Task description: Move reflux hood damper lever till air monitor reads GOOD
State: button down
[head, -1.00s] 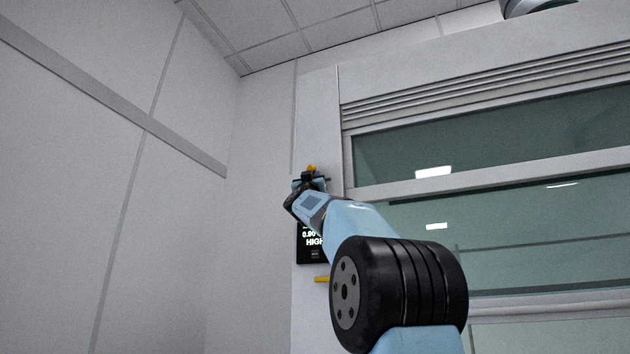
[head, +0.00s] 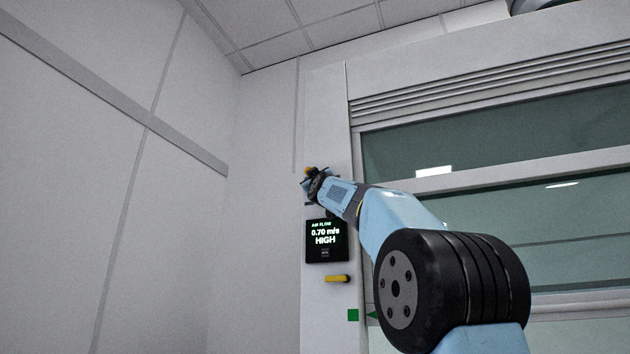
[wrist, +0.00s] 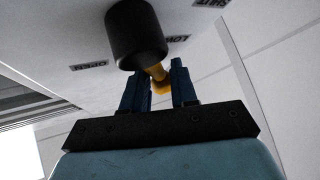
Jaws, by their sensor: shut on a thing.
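The damper lever is orange-yellow and its tip (head: 309,170) shows at my gripper, high on the hood's left post. In the wrist view the lever (wrist: 158,76) sticks out from a black round hub (wrist: 135,35). My gripper (wrist: 161,70) has its two dark fingers on either side of the lever and is shut on it. In the head view my gripper (head: 316,184) hides most of the hub and lever. The air monitor (head: 326,241) below is fully in view and reads 0.70 m/s, HIGH.
Small upside-down labels surround the hub, including a SHUT label (wrist: 211,3). The hood's glass sash (head: 570,215) is to the right, a bare wall (head: 265,200) to the left.

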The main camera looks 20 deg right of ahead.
jog(key=shift+s+a+r, duration=0.1)
jog(key=shift+s+r, duration=0.15)
jog(key=shift+r, duration=0.1)
jog(key=c, duration=1.1)
grip_release()
jog(key=shift+a, duration=0.1)
jog(key=shift+w+f, duration=0.1)
jog(key=shift+f, duration=0.1)
jog(key=v, duration=1.3)
jog(key=shift+s+f, duration=0.25)
jog(key=shift+f, duration=0.05)
